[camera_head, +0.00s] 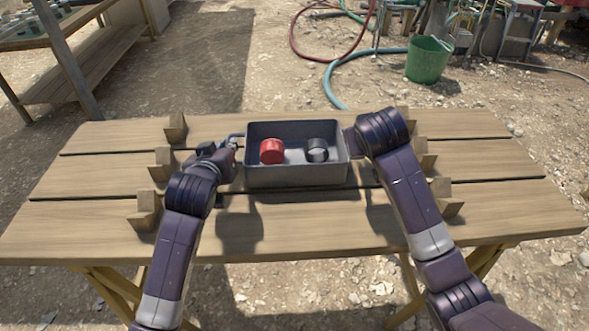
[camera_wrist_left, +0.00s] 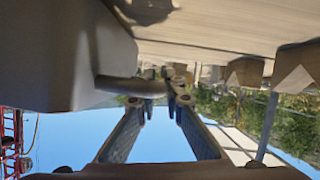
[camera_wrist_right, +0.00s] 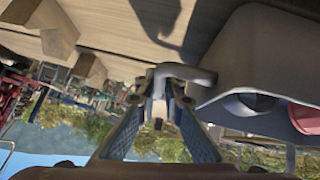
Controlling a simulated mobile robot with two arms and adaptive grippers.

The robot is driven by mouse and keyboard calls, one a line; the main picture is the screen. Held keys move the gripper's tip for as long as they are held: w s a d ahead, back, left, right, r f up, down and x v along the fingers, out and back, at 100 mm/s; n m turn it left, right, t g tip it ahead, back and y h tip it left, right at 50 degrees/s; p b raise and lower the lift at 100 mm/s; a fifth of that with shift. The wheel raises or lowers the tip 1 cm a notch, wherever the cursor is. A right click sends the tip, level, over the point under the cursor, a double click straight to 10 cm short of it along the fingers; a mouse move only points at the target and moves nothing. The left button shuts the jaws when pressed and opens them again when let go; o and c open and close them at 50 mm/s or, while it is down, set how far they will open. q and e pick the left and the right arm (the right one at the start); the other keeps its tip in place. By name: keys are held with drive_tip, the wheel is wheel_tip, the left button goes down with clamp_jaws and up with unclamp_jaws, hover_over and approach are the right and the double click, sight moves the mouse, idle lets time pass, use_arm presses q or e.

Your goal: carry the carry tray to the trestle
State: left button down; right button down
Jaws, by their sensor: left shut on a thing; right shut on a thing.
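The grey carry tray (camera_head: 297,177) is level over the middle of the wooden trestle (camera_head: 90,222). Shadows on the planks below suggest a gap under it; its exact height is hard to tell. Inside are a red cylinder (camera_head: 271,152) and a dark ring-shaped piece (camera_head: 317,151). My left gripper (camera_head: 234,142) is shut on the tray's left handle, which also shows in the left wrist view (camera_wrist_left: 118,88). My right gripper (camera_wrist_right: 163,97) is shut on the right handle (camera_wrist_right: 190,73); in the head view my right arm mostly hides that grip.
Wooden blocks stand on the trestle's left side (camera_head: 162,165) and right side (camera_head: 445,197). The planks between are clear. Behind are a green bucket (camera_head: 429,60), a red hose (camera_head: 325,58) and a blue hose (camera_head: 332,80). A wooden rack (camera_head: 85,65) stands far left.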

use_arm(q)
drive_tip(key=shift+f+b, duration=0.45)
drive_tip(key=shift+f, duration=0.1)
use_arm(e)
drive_tip(key=shift+f, duration=0.6)
use_arm(q)
drive_tip(key=c, duration=2)
unclamp_jaws()
drive_tip(key=shift+c, duration=0.2)
use_arm(e)
drive_tip(key=c, duration=2)
unclamp_jaws()
drive_tip(key=shift+r, duration=0.1)
drive_tip(key=shift+c, duration=0.2)
use_arm(q)
drive_tip(key=v, duration=1.2)
use_arm(e)
drive_tip(key=v, duration=1.2)
use_arm(q)
drive_tip(key=shift+s, duration=0.1)
use_arm(e)
drive_tip(key=shift+s, duration=0.1)
